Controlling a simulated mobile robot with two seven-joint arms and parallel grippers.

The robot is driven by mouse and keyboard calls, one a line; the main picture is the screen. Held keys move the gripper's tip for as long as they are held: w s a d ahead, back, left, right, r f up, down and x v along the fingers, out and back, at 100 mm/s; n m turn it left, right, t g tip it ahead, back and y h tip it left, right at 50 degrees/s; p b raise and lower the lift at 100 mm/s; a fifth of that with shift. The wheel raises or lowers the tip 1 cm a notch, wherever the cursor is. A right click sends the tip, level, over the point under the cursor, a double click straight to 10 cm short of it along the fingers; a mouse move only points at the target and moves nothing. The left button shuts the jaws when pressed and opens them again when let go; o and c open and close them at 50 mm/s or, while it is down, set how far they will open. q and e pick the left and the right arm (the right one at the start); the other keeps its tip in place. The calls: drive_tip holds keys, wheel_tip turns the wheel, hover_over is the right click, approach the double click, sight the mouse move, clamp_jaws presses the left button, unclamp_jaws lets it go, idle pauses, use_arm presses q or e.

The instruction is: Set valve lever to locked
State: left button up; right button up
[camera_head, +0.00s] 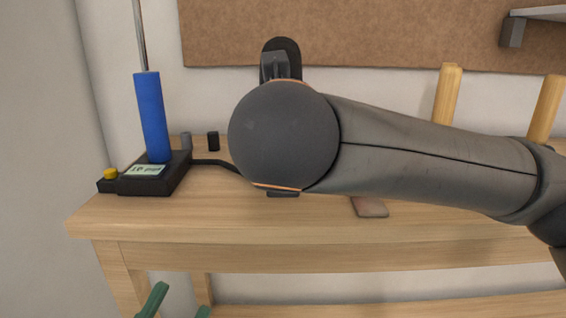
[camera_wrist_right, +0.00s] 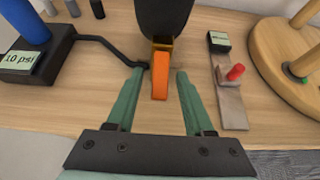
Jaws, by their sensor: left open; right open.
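In the right wrist view an orange lever (camera_wrist_right: 160,78) hangs from a dark upright body (camera_wrist_right: 163,18), its free end toward me. My right gripper (camera_wrist_right: 160,72) is open; its green fingers stand on either side of the lever, with a visible gap each side. In the head view my right arm hides the lever and the right gripper. A dark rounded piece shows above that arm; I cannot tell whether it belongs to the valve. My left gripper (camera_head: 181,299) is open and empty at the bottom left, below the bench top's front edge.
A black gauge base (camera_head: 145,185) with a blue cylinder (camera_head: 152,115) stands on the bench (camera_head: 230,232) at left, its hose running toward the lever. Right of the lever lie a plate with a red knob (camera_wrist_right: 235,72) and a round wooden stand (camera_wrist_right: 270,70).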

drive_tip(key=p+v, duration=0.2)
drive_tip(key=v, duration=1)
drive_tip(key=shift+s, duration=0.2)
drive_tip(key=shift+r, duration=0.1)
